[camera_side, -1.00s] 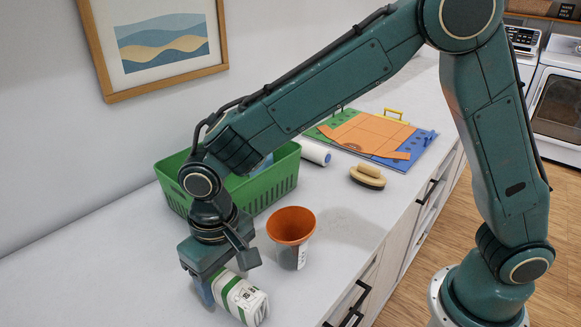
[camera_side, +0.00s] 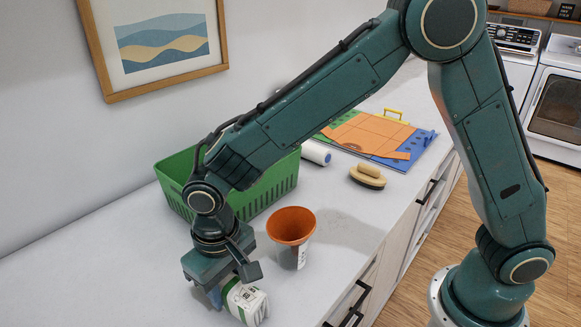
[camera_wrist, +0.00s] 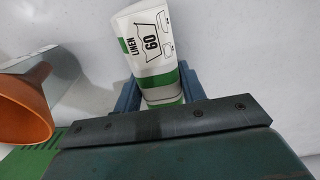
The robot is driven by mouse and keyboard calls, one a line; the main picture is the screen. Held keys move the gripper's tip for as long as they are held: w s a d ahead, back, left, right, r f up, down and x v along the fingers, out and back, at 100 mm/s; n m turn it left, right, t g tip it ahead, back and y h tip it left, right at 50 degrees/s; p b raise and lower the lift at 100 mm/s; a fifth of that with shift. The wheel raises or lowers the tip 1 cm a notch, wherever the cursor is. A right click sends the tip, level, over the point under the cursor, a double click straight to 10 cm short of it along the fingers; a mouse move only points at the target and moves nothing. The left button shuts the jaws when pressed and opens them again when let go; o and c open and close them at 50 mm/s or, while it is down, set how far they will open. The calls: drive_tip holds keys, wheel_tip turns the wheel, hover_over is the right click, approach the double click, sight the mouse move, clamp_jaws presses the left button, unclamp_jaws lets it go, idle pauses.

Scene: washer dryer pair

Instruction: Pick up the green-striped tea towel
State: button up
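The tea towel (camera_side: 245,301) is a rolled white bundle with green stripes, lying on the pale counter at the front. In the wrist view the towel (camera_wrist: 151,42) carries a label reading "LINEN 60". My gripper (camera_side: 224,292) is low over the towel's left end, pointing down. In the wrist view the blue fingers of my gripper (camera_wrist: 160,93) stand on either side of the towel, looking open. Whether they touch it is hard to tell. The gripper body hides the towel's near end.
An orange funnel-shaped cup (camera_side: 291,226) with a grey lower part stands close to the right of my gripper. A green basket (camera_side: 268,191) is behind. A brush (camera_side: 367,177), a white roll (camera_side: 316,152) and a colourful board (camera_side: 406,158) lie farther back. The counter's left is clear.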

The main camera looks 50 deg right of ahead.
drive_tip(key=shift+c, duration=0.6)
drive_tip(key=shift+r, duration=0.15)
wheel_tip(320, 180, up, 20)
idle(0.3)
idle(0.5)
